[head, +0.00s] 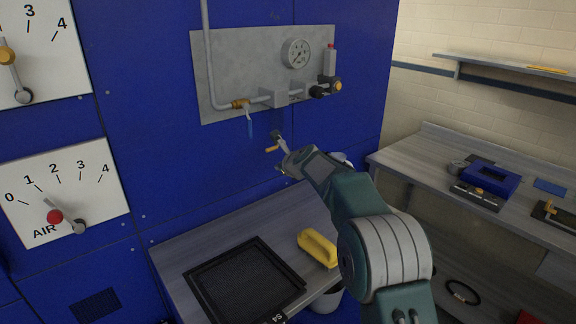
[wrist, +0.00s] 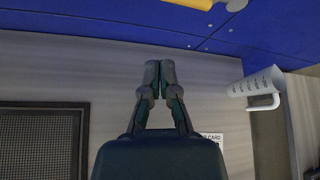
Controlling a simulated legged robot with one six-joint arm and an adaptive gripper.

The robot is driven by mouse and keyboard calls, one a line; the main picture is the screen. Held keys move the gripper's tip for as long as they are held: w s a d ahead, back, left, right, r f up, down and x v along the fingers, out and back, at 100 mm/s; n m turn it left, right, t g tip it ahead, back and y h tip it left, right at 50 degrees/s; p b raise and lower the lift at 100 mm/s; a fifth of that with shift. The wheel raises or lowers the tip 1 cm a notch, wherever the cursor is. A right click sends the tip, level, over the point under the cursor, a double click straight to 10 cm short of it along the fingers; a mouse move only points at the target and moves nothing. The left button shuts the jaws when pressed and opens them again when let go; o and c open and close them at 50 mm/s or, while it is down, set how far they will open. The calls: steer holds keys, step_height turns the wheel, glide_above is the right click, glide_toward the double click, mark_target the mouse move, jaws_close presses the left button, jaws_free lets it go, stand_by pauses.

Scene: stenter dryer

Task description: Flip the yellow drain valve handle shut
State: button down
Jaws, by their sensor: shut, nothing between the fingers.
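The yellow drain valve handle (head: 272,149) shows in the head view as a small bar on the blue wall, just beyond the end of my arm. It juts left from a grey fitting. In the wrist view the handle (wrist: 192,3) lies along the top edge, partly cut off, running left from a metal piece (wrist: 236,4). My gripper (wrist: 160,66) is shut and empty. Its tips point toward the blue panel, below the handle in the picture, with a visible gap. In the head view my arm hides much of the gripper.
A grey panel (head: 222,62) carries a gauge, piping and a blue lever (head: 250,128). Below, a bench (head: 172,262) holds a black tray (head: 196,283) and a yellow block-like tool (head: 318,247). A white measuring jug (wrist: 258,84) stands right of my gripper. A side bench (head: 415,153) is at right.

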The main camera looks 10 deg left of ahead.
steer(key=v, duration=0.4)
steer(key=shift+d+r, duration=0.2)
steer(key=shift+d, duration=0.2)
